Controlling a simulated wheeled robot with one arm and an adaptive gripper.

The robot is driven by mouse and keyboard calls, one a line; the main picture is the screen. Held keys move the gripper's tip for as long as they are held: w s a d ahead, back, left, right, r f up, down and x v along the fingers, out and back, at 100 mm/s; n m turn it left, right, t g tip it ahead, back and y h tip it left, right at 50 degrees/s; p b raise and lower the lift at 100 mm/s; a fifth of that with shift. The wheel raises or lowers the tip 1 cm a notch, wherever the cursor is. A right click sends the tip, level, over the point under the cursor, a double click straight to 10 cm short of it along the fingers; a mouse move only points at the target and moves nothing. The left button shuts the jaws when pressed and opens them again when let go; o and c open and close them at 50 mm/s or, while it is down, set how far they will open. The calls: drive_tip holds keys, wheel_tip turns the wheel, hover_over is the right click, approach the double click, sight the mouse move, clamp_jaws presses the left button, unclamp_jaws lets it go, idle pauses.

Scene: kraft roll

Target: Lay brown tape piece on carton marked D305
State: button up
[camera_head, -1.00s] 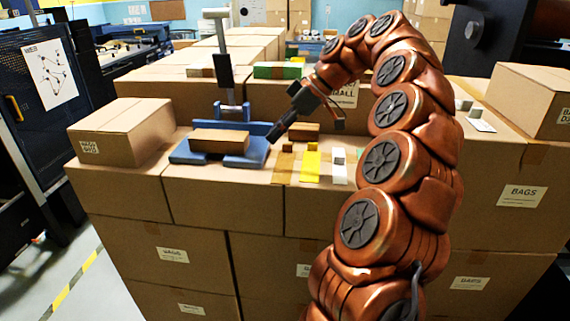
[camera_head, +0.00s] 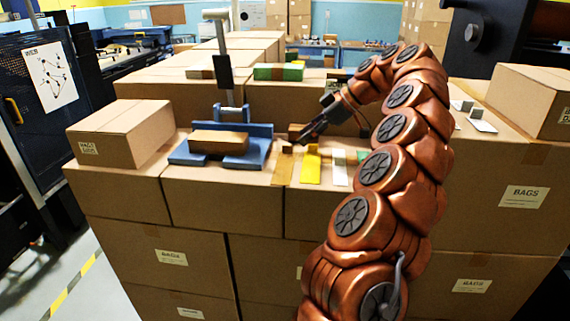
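The brown tape piece (camera_head: 283,168) appears to be the tan-brown strip lying at the left of a row of coloured strips, with a small brown block on its far end. A small brown carton (camera_head: 219,142) lies in a blue cradle (camera_head: 252,158) to the left; no D305 mark is readable on it. A larger carton (camera_head: 122,128) at the far left has a small label too blurred to read surely. My gripper (camera_head: 301,138) points down-left just above the far end of the brown strip. Its finger opening is too small to judge.
Yellow (camera_head: 311,167) and white (camera_head: 339,170) strips lie right of the brown one. A post with a dark handle (camera_head: 224,72) rises behind the cradle. A green-and-brown block (camera_head: 278,71) sits on the cartons behind. Stacked cartons form the work surface.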

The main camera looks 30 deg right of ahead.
sight(283, 153)
drive_tip(key=shift+p+x, duration=1.05)
drive_tip(key=shift+x, duration=1.35)
drive_tip(key=shift+c, duration=0.2)
clamp_jaws()
